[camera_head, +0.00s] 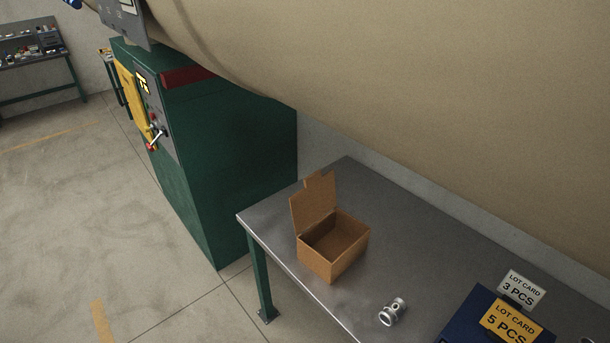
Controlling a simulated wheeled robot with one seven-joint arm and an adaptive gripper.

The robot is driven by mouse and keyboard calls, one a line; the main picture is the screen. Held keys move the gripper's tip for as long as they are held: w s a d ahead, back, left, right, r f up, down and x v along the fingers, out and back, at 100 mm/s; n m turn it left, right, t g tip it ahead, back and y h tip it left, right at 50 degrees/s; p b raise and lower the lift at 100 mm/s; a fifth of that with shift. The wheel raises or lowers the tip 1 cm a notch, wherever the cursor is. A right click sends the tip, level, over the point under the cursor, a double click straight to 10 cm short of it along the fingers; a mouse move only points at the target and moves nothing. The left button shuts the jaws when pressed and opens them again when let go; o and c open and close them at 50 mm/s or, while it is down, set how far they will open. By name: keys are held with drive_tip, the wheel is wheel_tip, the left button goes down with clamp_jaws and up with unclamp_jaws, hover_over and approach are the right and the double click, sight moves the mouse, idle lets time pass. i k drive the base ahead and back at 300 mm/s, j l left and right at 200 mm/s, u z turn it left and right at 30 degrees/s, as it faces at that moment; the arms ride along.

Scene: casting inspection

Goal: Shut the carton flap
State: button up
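An open brown cardboard carton (345,265) stands on the grey metal table (400,215), near its left end. The carton looks empty from this angle, though part of its floor is hidden by the near walls. Its flap (314,206) stands up from the left side of the opening, roughly upright, with a small tab at the top. My gripper is not in view.
A small silvery metal casting (393,312) lies on the table to the right of the carton. A dark blue bin (468,318) with lot cards reading 3 PCS (521,289) and 5 PCS (512,325) is at lower right. A green machine cabinet (225,155) stands behind left.

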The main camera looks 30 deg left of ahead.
sight(318, 198)
drive_tip(key=u, duration=1.45)
